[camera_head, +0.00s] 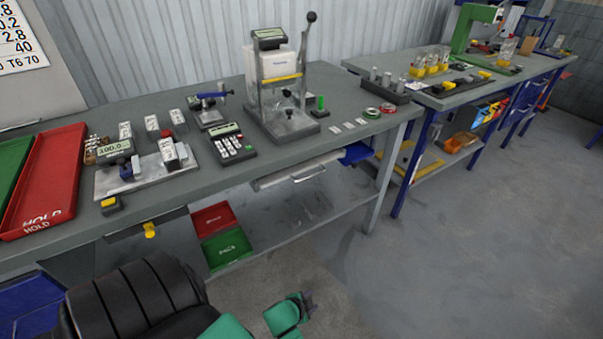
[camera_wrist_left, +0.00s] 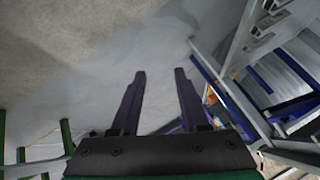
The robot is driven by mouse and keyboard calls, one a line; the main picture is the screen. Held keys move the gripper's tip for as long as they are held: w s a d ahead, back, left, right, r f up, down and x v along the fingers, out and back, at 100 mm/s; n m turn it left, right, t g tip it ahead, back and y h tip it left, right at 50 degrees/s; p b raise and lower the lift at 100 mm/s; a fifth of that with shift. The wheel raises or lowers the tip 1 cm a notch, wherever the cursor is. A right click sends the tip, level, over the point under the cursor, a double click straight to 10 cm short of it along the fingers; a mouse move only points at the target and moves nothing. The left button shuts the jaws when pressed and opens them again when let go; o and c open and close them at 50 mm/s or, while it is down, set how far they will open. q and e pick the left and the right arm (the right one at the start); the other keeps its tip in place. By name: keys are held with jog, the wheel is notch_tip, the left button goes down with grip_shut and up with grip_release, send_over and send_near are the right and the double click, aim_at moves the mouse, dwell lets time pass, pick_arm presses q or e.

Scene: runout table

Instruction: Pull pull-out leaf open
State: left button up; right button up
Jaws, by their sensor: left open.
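Under the front edge of the grey table (camera_head: 345,139), a thin pale panel with a bar handle (camera_head: 290,178) sits close beneath the top. Further left, a dark front with a yellow knob (camera_head: 150,230) also hangs under the edge. I cannot tell for sure which is the pull-out leaf; both look pushed in or nearly so. My left gripper (camera_head: 308,302), green with dark fingers, is low in front of the table, apart from both. In the left wrist view its fingers (camera_wrist_left: 160,73) are spread and empty, with bare floor between them. My right gripper is not in view.
On the table stand a press (camera_head: 283,95), a keypad device (camera_head: 233,145) and a red tray (camera_head: 45,180). Red and green bins (camera_head: 227,249) sit on the lower shelf. A table leg (camera_head: 384,185) stands right of the pale panel. Floor (camera_head: 450,260) at right is clear.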

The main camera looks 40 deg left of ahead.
pick_arm(q)
jog(key=w+a+r+m+t+y+b, duration=0.1)
jog(key=w+a+m+t+y+b, duration=0.15)
jog(key=w+b, duration=0.45)
jog(key=m+t+y+b, duration=0.5)
jog(key=t+y+b, duration=0.15)
jog(key=b, duration=0.35)
send_near(310, 177)
jog(key=shift+n, duration=0.25)
jog(key=x, duration=0.5)
jog(key=p+x, duration=0.1)
jog(key=x, duration=0.4)
jog(key=shift+a+f+p, duration=0.1)
jog(key=shift+f+p, duration=0.1)
jog(key=shift+p, duration=0.1)
jog(key=shift+w+a, duration=0.1)
jog(key=shift+w, duration=0.15)
grip_shut()
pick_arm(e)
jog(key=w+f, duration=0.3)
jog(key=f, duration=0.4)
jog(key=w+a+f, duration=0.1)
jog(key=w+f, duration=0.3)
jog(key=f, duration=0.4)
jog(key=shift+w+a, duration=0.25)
